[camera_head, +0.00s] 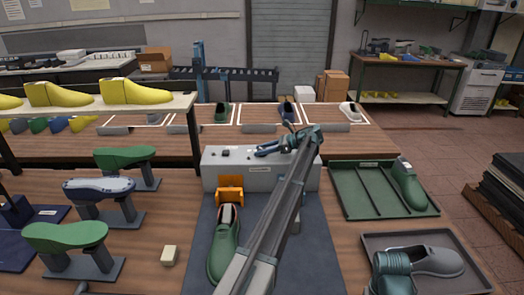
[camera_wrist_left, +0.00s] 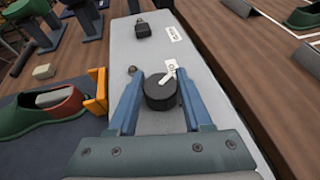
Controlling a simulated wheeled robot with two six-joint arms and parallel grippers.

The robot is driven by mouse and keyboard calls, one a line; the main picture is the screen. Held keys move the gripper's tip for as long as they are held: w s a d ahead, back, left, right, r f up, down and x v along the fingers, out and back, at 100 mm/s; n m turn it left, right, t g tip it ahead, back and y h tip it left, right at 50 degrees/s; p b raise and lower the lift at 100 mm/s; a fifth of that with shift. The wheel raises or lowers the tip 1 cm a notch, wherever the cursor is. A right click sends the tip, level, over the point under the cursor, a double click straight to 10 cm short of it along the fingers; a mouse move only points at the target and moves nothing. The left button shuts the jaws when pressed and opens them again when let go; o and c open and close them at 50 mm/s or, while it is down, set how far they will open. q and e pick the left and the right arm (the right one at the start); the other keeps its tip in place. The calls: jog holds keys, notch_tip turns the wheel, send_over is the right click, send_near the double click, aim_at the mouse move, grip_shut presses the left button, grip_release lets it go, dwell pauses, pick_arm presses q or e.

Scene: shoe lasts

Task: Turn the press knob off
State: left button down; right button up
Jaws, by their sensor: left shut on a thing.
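The press (camera_head: 262,178) is a light grey box with an orange part (camera_head: 230,190) at its front left. In the left wrist view, a round black knob (camera_wrist_left: 160,94) with a white pointer mark sits on the grey top. My left gripper (camera_head: 262,150) reaches over the press from the right; its blue fingers (camera_wrist_left: 160,100) are on both sides of the knob and shut on it. In the head view the fingers largely hide the knob. My right gripper is not in view.
A smaller black knob or button (camera_head: 226,153) stands further left on the press top, with a small white label (camera_wrist_left: 173,34) beside it. A green shoe (camera_head: 224,250) lies in front of the press. A green tray (camera_head: 345,195) and a grey tray (camera_head: 372,240) lie to the right.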

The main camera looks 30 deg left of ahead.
pick_arm(q)
jog(key=shift+n+g, duration=0.5)
jog(key=shift+c, duration=1.6)
grip_release()
